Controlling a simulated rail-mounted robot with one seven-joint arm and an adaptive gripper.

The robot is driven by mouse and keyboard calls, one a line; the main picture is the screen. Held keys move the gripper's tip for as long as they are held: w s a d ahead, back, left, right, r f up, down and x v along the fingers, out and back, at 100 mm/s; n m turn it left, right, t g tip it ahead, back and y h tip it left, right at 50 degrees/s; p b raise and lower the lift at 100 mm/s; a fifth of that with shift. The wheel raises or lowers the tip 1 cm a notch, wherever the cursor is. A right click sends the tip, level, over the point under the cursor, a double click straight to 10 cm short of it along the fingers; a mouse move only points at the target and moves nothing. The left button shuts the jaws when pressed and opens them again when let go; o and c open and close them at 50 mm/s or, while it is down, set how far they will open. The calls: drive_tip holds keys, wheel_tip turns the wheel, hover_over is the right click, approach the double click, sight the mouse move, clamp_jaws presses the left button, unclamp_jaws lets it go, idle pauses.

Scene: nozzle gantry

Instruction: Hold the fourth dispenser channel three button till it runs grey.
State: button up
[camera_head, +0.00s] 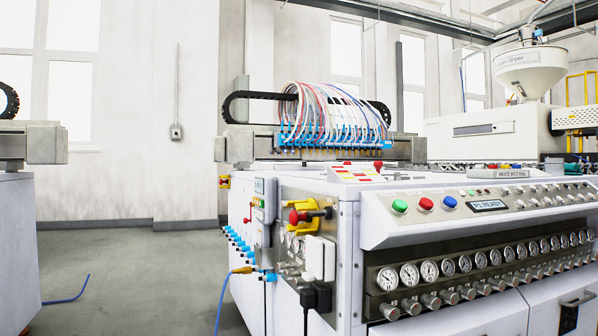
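The nozzle gantry (330,147) stands at the back centre of the white machine, with a row of blue-topped dispenser nozzles under a bundle of coloured hoses (335,108). On the machine's sloped front panel are a green button (399,206), a red button (425,204) and a blue button (448,202). A small display (488,205) beside them seems to read "P1 READY". A small panel with red markings (355,174) lies on the top. I cannot tell which control is the fourth channel's button three, and no grey flow shows. My gripper is not in view.
A row of pressure gauges (465,263) and knobs runs along the machine's front. A yellow bracket with a red knob (301,216) and dark plugs (315,297) stick out from its left side. Grey floor (150,270) is open at left, with a blue cable (66,299).

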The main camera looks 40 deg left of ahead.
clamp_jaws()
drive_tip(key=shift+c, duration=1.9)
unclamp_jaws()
